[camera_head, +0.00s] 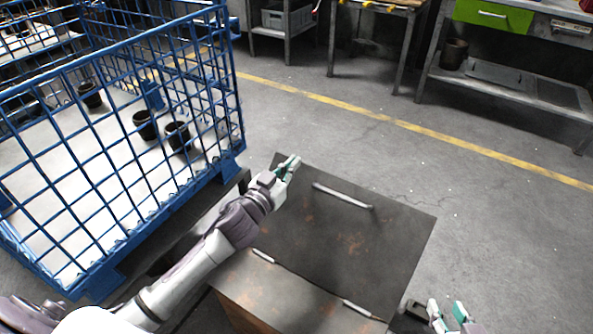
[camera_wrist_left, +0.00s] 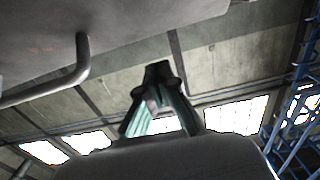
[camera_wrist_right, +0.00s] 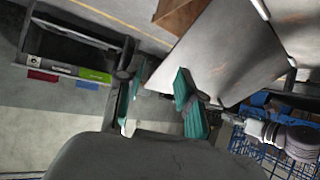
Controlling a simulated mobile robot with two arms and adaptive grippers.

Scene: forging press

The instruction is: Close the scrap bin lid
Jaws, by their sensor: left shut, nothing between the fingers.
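The scrap bin lid (camera_head: 335,235) is a dark, rust-stained plate with a bar handle (camera_head: 343,196) near its far edge and hinges along its near edge. It looks raised, its far edge higher than the hinges. The scrap bin (camera_head: 255,290) shows below it, brown and rusty. My left gripper (camera_head: 292,162) is shut and empty at the lid's far left corner; contact is unclear. In the left wrist view its fingertips (camera_wrist_left: 157,75) are together, beside the lid (camera_wrist_left: 45,40) and its handle (camera_wrist_left: 80,70). My right gripper (camera_head: 447,310) is open and empty, right of the bin.
A blue mesh cage (camera_head: 125,60) with several dark pots stands left of the bin, close to my left arm. Workbenches (camera_head: 500,75) line the back. Open floor with a yellow line (camera_head: 400,124) lies beyond and right of the bin.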

